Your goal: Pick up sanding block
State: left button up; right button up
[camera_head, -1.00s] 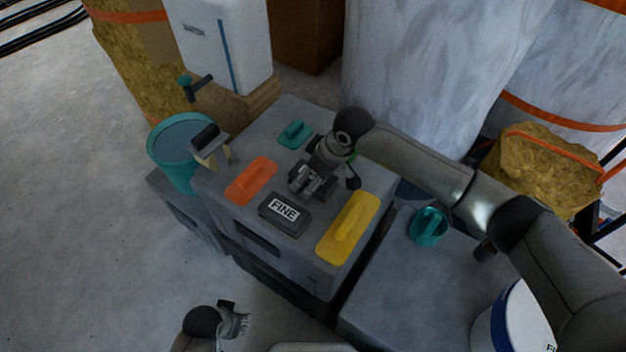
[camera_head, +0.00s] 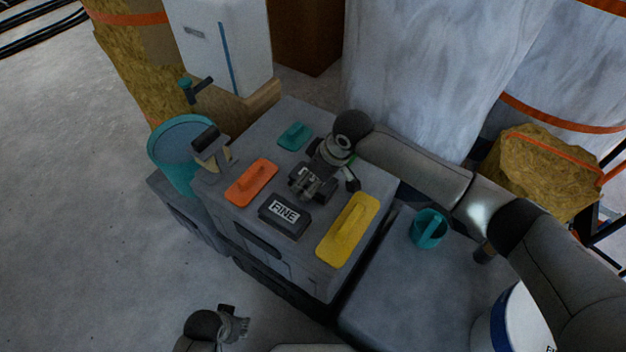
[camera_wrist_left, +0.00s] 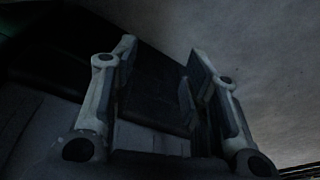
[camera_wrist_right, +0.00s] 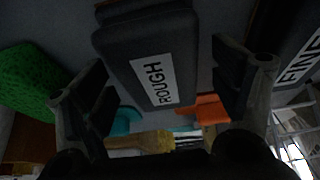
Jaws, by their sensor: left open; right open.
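A dark block labelled FINE (camera_head: 284,213) lies on the grey case top in the head view, and its edge shows in the right wrist view (camera_wrist_right: 300,62). A second dark block, labelled ROUGH (camera_wrist_right: 150,62), lies between the spread fingers of my right gripper (camera_wrist_right: 160,95) in the right wrist view. In the head view my right gripper (camera_head: 312,188) points down over the case, just behind the FINE block, and largely hides the ROUGH block. It is open. My left gripper (camera_head: 238,325) is open and empty, low in front of the case; its fingers also show in the left wrist view (camera_wrist_left: 165,70).
An orange float (camera_head: 250,183), a yellow float (camera_head: 348,228) and a teal tool (camera_head: 294,136) lie around the blocks. A green sponge (camera_wrist_right: 30,82) is close by. A teal bucket (camera_head: 175,165) stands left, a teal mug (camera_head: 429,228) on the right-hand case.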

pick_arm(q)
jog(key=shift+f, duration=0.3)
pick_arm(e)
jog(key=shift+f, duration=0.1)
pick_arm(q)
jog(key=shift+s+f, duration=0.3)
jog(key=shift+f, duration=0.05)
jog(key=shift+s+f, duration=0.2)
dwell(0.4)
jog(key=shift+w+r, duration=0.2)
jog(key=shift+w, duration=0.15)
pick_arm(e)
jog(key=c, duration=1.2)
